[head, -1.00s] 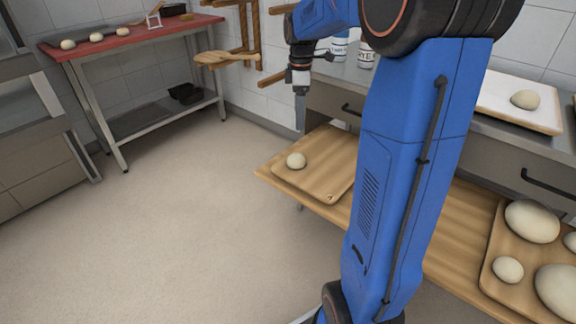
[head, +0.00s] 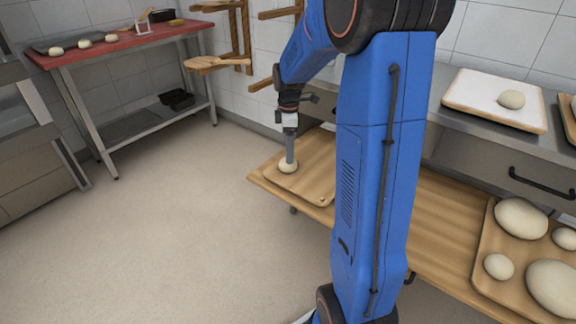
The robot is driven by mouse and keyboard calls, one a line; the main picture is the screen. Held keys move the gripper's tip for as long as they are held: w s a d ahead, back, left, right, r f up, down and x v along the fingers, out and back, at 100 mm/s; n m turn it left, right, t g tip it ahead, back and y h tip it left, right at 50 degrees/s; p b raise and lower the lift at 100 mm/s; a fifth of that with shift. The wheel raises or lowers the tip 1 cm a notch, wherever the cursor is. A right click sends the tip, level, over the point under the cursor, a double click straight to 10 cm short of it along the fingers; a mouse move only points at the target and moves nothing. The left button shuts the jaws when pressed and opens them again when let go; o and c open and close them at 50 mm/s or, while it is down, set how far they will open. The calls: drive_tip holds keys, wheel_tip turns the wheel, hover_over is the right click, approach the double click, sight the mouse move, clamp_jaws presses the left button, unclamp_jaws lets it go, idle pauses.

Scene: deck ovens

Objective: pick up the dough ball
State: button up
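A small pale dough ball (head: 287,167) sits on a wooden board (head: 312,186) on the low wooden bench, left of my blue arm. My gripper (head: 290,158) points down with its fingertips at the top of this ball. From this angle I see the fingers as one narrow grey shape, so I cannot tell whether they are open, or whether they touch the ball. The far side of the ball and part of the board behind my arm are hidden.
A second wooden board (head: 486,270) at the right holds several dough pieces. A white tray (head: 478,96) with one dough ball (head: 511,99) stands on the steel counter. A red-topped table (head: 118,46) is at the back left. The floor at left is clear.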

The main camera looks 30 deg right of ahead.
drive_tip(key=shift+a+f, duration=0.1)
drive_tip(key=shift+f, duration=2.55)
drive_tip(key=shift+c, duration=0.3)
drive_tip(key=c, duration=1)
